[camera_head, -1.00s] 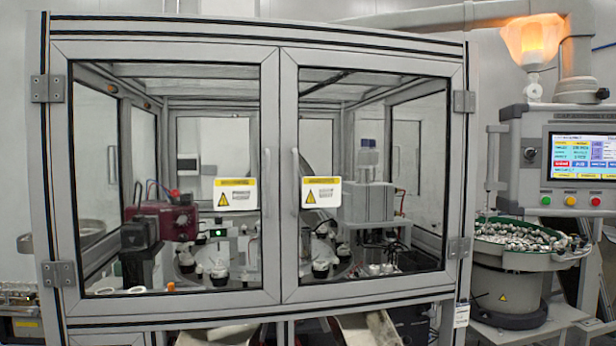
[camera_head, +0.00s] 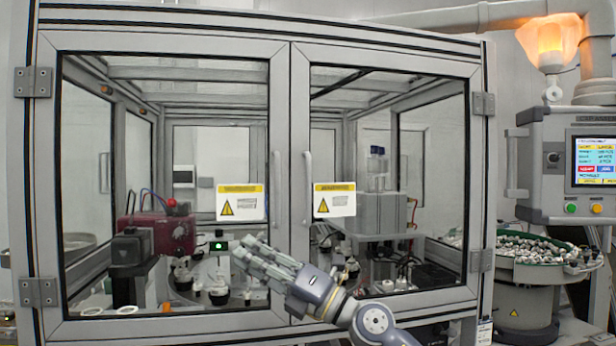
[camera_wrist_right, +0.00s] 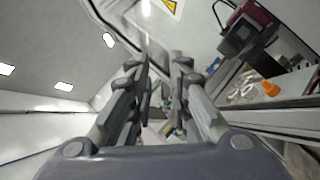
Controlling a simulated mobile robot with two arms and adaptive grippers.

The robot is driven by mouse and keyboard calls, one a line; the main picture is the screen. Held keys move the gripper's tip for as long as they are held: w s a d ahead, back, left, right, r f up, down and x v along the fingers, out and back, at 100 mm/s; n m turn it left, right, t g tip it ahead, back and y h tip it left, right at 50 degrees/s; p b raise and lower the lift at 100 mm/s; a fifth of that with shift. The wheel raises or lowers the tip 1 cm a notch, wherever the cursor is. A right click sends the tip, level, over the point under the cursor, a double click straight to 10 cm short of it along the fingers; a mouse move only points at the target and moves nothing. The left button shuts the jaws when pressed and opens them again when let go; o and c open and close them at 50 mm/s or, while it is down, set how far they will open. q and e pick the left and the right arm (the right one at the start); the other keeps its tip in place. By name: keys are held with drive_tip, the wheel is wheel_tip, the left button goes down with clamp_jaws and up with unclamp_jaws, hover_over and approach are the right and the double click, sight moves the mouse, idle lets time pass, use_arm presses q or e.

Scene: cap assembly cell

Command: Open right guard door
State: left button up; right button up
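The right guard door (camera_head: 392,59) is a grey-framed clear panel, shut flush beside the left guard door (camera_head: 160,42). Its slim vertical handle (camera_head: 308,188) is near the door's left edge, and a yellow warning label (camera_head: 335,200) is on the panel. My right gripper (camera_head: 240,252) is in front of the doors, below the handles. Its fingers point up and left across the left door's lower right part and touch no handle that I can see. In the right wrist view (camera_wrist_right: 160,75) the fingers are apart with nothing between them. My left gripper is not in view.
The left door's handle (camera_head: 277,190) is close beside the right one. Hinges (camera_head: 483,104) run along the right door's right edge. A control panel (camera_head: 596,160) and a round parts feeder (camera_head: 530,285) stand right of the enclosure.

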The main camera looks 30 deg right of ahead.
wheel_tip(320, 180, up, 6)
drive_tip(key=s+d+n+g, duration=0.2)
drive_tip(key=n, duration=0.3)
drive_tip(key=t+h, duration=0.2)
drive_tip(key=h, duration=0.8)
approach(314, 172)
drive_tip(key=s+a, duration=0.3)
drive_tip(key=s, duration=0.2)
drive_tip(key=shift+n, duration=0.3)
drive_tip(key=p+x, duration=0.3)
drive_tip(key=x, duration=0.8)
drive_tip(key=shift+a+f+p, duration=0.1)
drive_tip(key=shift+p, duration=0.3)
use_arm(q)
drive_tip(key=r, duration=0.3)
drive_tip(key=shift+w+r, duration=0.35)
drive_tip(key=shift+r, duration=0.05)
use_arm(e)
drive_tip(key=shift+c, duration=0.6)
clamp_jaws()
